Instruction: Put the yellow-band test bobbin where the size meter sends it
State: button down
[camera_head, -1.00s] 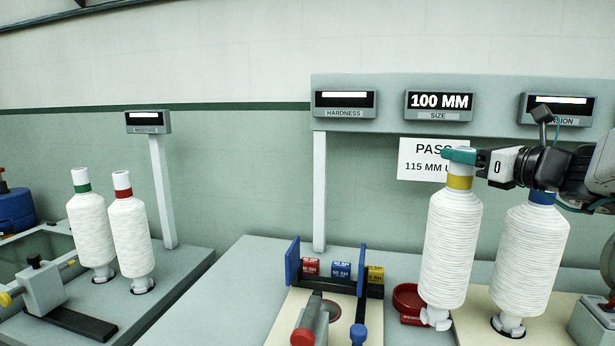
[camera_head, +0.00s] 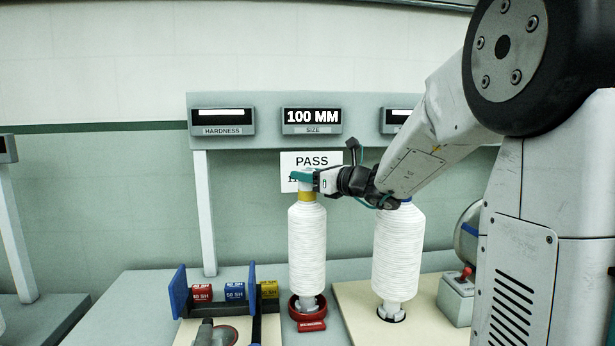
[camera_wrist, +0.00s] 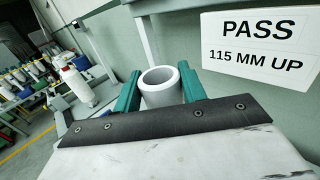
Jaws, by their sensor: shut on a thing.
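The yellow-band bobbin (camera_head: 307,248) is a tall white wound bobbin with a yellow band under its top. My gripper (camera_head: 303,176) is shut on its top tube, and the bobbin hangs upright. Its foot lines up with a red round dish (camera_head: 297,309); I cannot tell whether it touches the dish. The dish's front label is too small to read. In the wrist view the open tube end (camera_wrist: 160,78) sits between the green fingers. The size meter (camera_head: 311,120) reads 100 MM. A sign (camera_wrist: 262,47) behind says PASS, 115 MM UP.
A blue-band bobbin (camera_head: 399,250) stands on a cream board (camera_head: 350,312) to the right. A hardness meter (camera_head: 222,121) hangs left of the size meter. A control box (camera_head: 457,298) stands at right.

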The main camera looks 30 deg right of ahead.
jog(key=shift+f, duration=0.1)
jog(key=c, duration=0.8)
grip_release()
jog(key=shift+f, duration=0.15)
